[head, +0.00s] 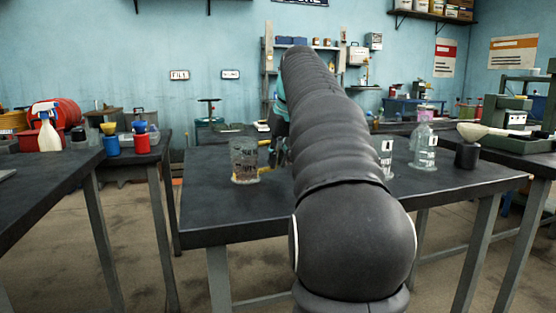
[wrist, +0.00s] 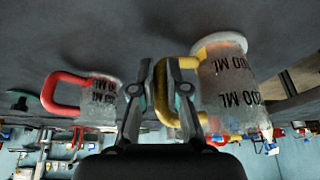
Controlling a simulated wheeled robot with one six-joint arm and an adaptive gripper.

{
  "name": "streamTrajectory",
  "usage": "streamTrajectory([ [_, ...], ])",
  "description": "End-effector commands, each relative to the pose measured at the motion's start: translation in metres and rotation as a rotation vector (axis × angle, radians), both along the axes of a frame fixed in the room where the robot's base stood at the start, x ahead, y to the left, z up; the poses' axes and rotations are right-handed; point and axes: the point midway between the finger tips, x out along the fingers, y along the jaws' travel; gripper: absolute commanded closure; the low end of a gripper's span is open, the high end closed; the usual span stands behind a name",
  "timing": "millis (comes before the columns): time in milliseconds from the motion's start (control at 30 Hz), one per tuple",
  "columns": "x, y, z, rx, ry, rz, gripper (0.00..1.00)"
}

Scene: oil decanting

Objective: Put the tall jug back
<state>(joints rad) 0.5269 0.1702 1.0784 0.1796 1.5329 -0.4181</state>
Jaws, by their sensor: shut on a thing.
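The tall jug (head: 244,160) is clear, with dark volume markings and a yellow handle on its right side. It looks upright at the left part of the middle table (head: 215,215); I cannot tell whether its base touches the top. In the wrist view, which looks upside down, the jug (wrist: 229,90) is at the right. My gripper (wrist: 163,78) is shut on its yellow handle. In the head view my gripper (head: 280,150) is partly hidden by my arm. A smaller clear jug with a red handle (wrist: 100,98) stands left in the wrist view; I cannot pick it out in the head view.
A clear labelled bottle (head: 424,148), another labelled clear vessel (head: 386,158) and a dark cylinder (head: 467,155) stand on the table's right. The left table (head: 50,180) holds a spray bottle (head: 47,130) and several small containers. The table front left of my arm is bare.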

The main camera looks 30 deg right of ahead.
Motion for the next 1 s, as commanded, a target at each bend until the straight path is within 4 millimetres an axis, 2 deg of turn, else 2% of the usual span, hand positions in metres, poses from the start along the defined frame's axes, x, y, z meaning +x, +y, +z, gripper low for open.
streamTrajectory([
  [300, 0.000, 0.000, -0.003, 0.000, 0.000, 0.000, 1.00],
  [333, 0.000, 0.000, -0.003, 0.000, 0.001, 0.000, 0.79],
  [400, 0.000, 0.000, -0.002, 0.000, 0.001, 0.000, 0.61],
  [767, 0.000, 0.000, 0.002, 0.000, 0.000, 0.000, 0.61],
  [867, -0.003, 0.000, 0.010, 0.000, 0.000, -0.001, 0.61],
  [1000, -0.012, 0.000, 0.033, -0.001, -0.002, -0.001, 0.61],
])
